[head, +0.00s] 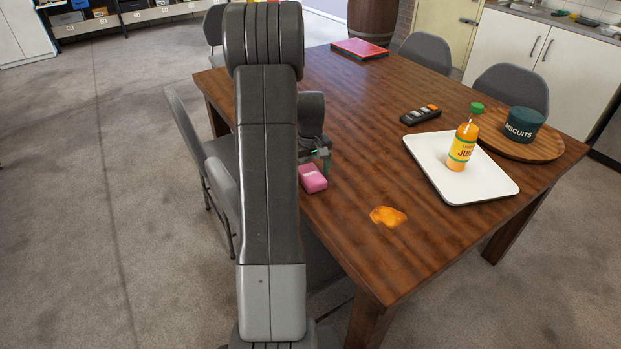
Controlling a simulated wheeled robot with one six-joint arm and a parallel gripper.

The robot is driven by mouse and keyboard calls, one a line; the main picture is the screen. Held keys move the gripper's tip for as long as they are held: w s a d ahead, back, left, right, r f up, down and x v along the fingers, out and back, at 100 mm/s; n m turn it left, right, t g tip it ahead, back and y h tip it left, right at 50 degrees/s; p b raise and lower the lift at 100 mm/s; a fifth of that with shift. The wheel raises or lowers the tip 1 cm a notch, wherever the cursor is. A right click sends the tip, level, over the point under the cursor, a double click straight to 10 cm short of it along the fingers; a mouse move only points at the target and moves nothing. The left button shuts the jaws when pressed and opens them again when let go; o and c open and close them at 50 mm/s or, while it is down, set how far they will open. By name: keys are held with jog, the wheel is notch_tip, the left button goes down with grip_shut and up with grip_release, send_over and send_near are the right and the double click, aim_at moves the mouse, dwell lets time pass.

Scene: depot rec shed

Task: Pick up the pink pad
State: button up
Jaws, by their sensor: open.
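The pink pad (313,178) lies on the brown wooden table (345,233) near its left edge. It is a small rounded block, and its left end is partly hidden behind my arm. My gripper (322,164) is just above and behind the pad in the head view, pointing down, mostly hidden by my arm link. Its jaws are open, with nothing seen between them. I cannot tell whether a fingertip touches the pad.
An orange spill (388,216) lies right of the pad. A white tray (490,188) holds a juice bottle (463,145). A dark remote (420,115), a biscuit tin (523,125) on a round board (545,149) and a red folder (360,48) are farther off. Grey chairs surround the table.

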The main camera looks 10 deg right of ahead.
aim_at(311, 174)
jog(key=shift+s+f, duration=0.1)
jog(key=shift+f, duration=0.45)
jog(key=c, duration=1.1)
jog(key=shift+o, duration=0.2)
jog(key=shift+r, duration=0.1)
notch_tip(311, 174, up, 10)
